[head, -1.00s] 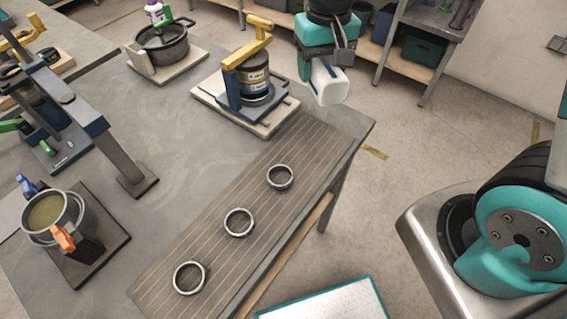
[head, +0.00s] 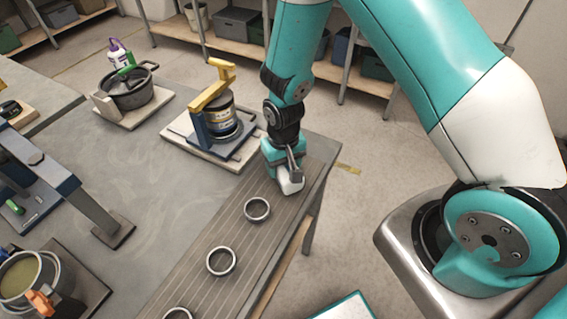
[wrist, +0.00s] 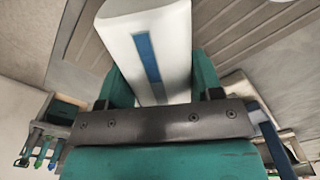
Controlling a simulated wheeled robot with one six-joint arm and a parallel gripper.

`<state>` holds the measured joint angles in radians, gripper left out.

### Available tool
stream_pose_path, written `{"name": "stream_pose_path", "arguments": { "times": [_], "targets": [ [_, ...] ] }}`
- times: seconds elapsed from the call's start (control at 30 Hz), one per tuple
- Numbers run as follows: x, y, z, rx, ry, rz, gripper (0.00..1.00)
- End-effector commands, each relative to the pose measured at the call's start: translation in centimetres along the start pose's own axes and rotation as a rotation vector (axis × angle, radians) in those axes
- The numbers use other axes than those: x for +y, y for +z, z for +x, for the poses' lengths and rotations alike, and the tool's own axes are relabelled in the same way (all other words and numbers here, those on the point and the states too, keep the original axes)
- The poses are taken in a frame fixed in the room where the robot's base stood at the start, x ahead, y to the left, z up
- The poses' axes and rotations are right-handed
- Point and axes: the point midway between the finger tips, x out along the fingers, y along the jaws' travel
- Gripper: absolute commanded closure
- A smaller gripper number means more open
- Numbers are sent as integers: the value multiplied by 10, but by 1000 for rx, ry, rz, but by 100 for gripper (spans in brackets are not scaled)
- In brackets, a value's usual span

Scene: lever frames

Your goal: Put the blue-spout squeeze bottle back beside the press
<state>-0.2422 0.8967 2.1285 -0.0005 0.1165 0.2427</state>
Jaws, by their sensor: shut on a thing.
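My gripper (head: 287,172) is shut on a white squeeze bottle (head: 292,185) at the far right end of the ribbed mat. In the wrist view the white bottle (wrist: 145,28) has a blue stripe down its side and sits between the teal fingers (wrist: 162,85). Its spout is out of sight, so I cannot tell the spout's colour. I cannot tell whether the bottle touches the mat. A press with a yellow lever (head: 212,88) and a dark can (head: 220,115) stands on a pale board, left of my gripper and apart from it.
The ribbed mat (head: 205,285) carries several metal rings (head: 257,209). A dark pot (head: 128,92) and a purple-topped white bottle (head: 117,58) stand at the back left. A pot with an orange clip (head: 40,302) is at the front left. Bare grey tabletop (head: 160,190) lies between.

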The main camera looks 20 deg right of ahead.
Motion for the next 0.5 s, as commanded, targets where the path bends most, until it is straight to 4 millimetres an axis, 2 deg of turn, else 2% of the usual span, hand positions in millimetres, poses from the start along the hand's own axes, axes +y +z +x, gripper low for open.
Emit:
{"name": "stream_pose_path", "arguments": {
  "times": [0.4, 0.43, 0.5],
  "targets": [
    [0, 0, 8, 1, 0, 0, 52],
    [0, 0, 8, 1, 0, 0, 38],
    [0, 0, 7, 1, 0, 0, 22]
  ]
}}
